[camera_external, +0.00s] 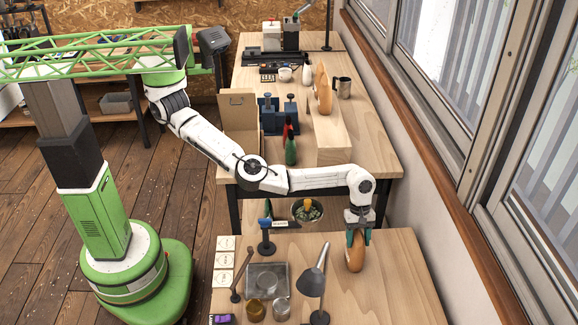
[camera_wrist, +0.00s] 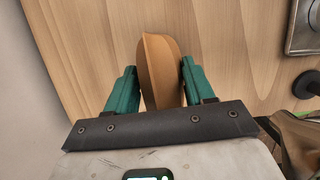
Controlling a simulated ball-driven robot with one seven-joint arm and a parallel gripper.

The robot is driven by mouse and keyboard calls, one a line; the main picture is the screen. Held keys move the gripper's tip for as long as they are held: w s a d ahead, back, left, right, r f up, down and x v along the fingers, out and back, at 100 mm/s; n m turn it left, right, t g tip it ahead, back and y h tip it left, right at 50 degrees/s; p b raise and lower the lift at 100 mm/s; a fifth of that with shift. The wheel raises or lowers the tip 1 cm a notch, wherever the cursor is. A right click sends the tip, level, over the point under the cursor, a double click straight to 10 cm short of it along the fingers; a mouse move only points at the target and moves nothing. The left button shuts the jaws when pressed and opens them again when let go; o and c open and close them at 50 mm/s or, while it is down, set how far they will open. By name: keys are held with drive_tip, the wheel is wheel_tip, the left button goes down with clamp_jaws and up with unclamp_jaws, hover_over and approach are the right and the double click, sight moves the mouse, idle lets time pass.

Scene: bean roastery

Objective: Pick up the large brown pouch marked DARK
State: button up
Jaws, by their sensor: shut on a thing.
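A large brown pouch (camera_external: 355,256) stands upright at the right part of the near wooden table. My gripper (camera_external: 358,238) points down over it, with its teal fingers on either side of the pouch's upper part. In the wrist view the pouch (camera_wrist: 158,75) lies between the two teal fingers of my gripper (camera_wrist: 157,66), which is shut on it. I cannot tell whether its bottom touches the table or is slightly clear. No marking is readable on it. Another brown pouch (camera_external: 323,88) stands on the far table.
The near table (camera_external: 385,300) is bare right of the pouch. A wooden block (camera_external: 330,135) stands on the far table. A wall with windows runs along the right.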

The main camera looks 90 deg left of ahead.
clamp_jaws()
